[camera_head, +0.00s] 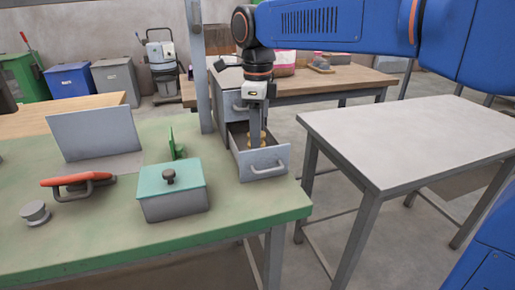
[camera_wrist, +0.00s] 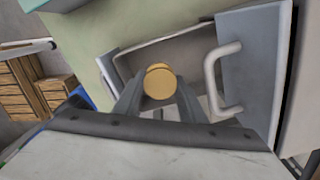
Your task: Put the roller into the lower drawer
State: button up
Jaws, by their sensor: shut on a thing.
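The roller (camera_wrist: 159,81) is a tan, round-ended piece between my gripper's fingers (camera_wrist: 160,98) in the wrist view. In the head view my gripper (camera_head: 257,130) points down into the open lower drawer (camera_head: 265,167), shut on the roller (camera_head: 256,139). The drawer is grey with a bar handle and is pulled out from a small grey cabinet (camera_head: 229,119) on the green table. The drawer's walls surround the roller in the wrist view (camera_wrist: 262,70). The drawer front hides the roller's lower part, and I cannot tell whether it touches the drawer floor.
A grey box with a teal lid (camera_head: 171,187), an orange-handled tool (camera_head: 78,181), a grey knob-like piece (camera_head: 35,213) and an upright grey panel (camera_head: 95,134) stand left on the green table (camera_head: 120,235). A grey post (camera_head: 198,70) rises beside the cabinet. A bare pale table (camera_head: 420,135) is right.

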jog(key=shift+f, duration=2.15)
jog(key=shift+f, duration=0.3)
jog(key=o, duration=0.9)
jog(key=shift+s+f, duration=0.1)
notch_tip(320, 180, up, 13)
jog(key=shift+f, duration=0.1)
jog(key=s+d+f+n+t, duration=0.1)
jog(key=s+d+f+n, duration=0.5)
jog(key=d, duration=0.3)
jog(key=s+d+f+n+t, duration=0.2)
jog(key=s+d+f+n, duration=0.5)
jog(key=d+f, duration=0.2)
jog(key=s+d+f+n+t, duration=0.1)
jog(key=s+d+f+n, duration=0.6)
jog(key=d+f, duration=0.1)
jog(key=shift+s+d+t, duration=0.3)
jog(key=shift+d+t, duration=0.1)
